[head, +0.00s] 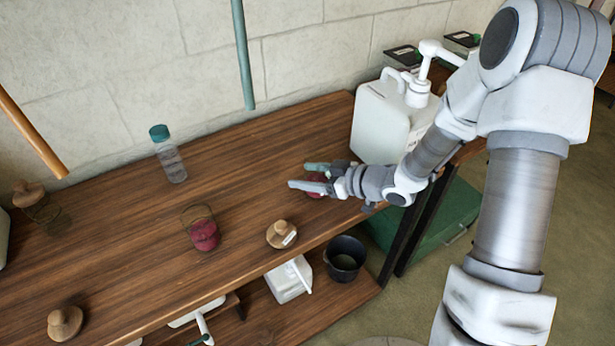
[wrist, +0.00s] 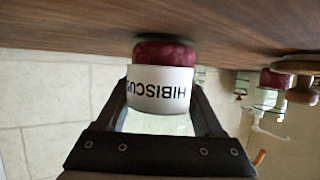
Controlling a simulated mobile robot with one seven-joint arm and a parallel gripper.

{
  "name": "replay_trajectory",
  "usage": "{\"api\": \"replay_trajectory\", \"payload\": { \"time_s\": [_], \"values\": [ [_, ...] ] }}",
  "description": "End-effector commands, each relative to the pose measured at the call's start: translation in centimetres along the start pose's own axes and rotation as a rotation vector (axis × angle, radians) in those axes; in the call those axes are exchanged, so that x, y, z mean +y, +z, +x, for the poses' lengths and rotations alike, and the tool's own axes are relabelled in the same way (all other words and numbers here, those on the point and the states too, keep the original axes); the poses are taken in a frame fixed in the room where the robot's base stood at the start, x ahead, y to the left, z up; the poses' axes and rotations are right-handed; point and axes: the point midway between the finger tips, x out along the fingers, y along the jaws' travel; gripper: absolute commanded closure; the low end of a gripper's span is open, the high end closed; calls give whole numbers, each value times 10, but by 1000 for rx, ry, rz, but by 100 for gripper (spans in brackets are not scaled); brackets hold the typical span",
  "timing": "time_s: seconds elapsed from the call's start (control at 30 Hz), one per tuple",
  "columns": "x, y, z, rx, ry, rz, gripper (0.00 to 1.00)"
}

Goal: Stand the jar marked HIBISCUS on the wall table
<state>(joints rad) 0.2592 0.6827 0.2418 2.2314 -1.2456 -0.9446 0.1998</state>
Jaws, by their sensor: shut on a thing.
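The HIBISCUS jar (wrist: 160,95) has clear glass, dark red contents and a white label, upside down in the wrist view. My gripper (wrist: 160,110) is shut on it, one finger on each side. In the head view my gripper (head: 312,176) is over the right part of the wooden wall table (head: 265,160), and only a bit of the jar's red shows between the fingers. The jar's base is at or very close to the table top; I cannot tell whether it touches.
A white pump canister (head: 378,125) stands right behind my gripper. A teal-capped bottle (head: 171,160), another jar with red contents (head: 205,234) and a wooden lid (head: 281,235) stand to the left. A black bucket (head: 345,256) is on the lower shelf. Table between bottle and gripper is clear.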

Motion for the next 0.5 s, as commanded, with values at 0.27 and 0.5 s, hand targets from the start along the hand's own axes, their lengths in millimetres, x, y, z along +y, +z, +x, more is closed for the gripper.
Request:
{"api": "replay_trajectory", "payload": {
  "time_s": [0.27, 0.5],
  "values": [
    [0, 2, 1, 1, 0, -1, 100],
    [0, 2, 0, 0, 0, -1, 1]
  ]
}}
